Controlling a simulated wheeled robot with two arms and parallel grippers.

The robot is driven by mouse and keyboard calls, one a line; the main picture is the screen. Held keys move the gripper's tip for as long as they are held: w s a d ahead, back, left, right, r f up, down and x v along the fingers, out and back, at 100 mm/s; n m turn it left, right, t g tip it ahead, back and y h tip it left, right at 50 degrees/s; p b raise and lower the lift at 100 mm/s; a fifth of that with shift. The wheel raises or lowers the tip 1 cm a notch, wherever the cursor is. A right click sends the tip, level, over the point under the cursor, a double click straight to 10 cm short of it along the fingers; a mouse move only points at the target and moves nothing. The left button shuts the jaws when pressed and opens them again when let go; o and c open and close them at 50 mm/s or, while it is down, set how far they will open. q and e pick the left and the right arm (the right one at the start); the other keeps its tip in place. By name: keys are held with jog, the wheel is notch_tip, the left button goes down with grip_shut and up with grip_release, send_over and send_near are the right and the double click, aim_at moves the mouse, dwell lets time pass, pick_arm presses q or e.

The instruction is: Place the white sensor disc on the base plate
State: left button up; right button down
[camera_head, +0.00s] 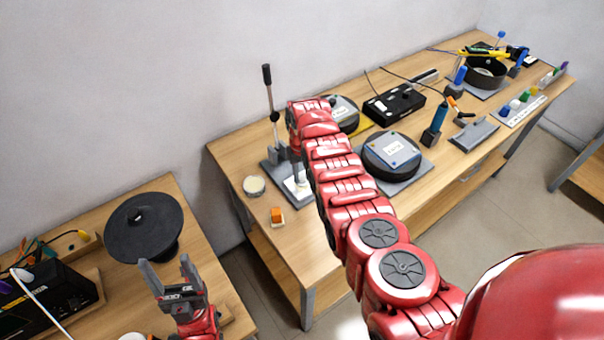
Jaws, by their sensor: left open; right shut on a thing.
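My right arm reaches across the wooden bench to a lever press with a grey base plate (272,170). My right gripper (300,178) points down there, partly hidden by my own arm. It is shut on a small white thing (301,188), low over the plate; I cannot tell whether it touches the plate or is the white sensor disc. A pale round disc or dish (254,186) lies on the bench left of the plate. My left gripper (166,268) is open and empty, in front of a black round plate (144,227) at the lower left.
The press lever (268,85) stands upright beside my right wrist. An orange-and-white block (277,216) lies near the bench's front edge. A round labelled unit (390,155), a black box (395,103) and a black pan (485,72) stand further right. A gap separates the two benches.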

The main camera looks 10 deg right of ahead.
jog(key=shift+f, duration=0.35)
jog(key=shift+f, duration=0.2)
jog(key=c, duration=0.6)
grip_release()
jog(key=shift+r, duration=0.1)
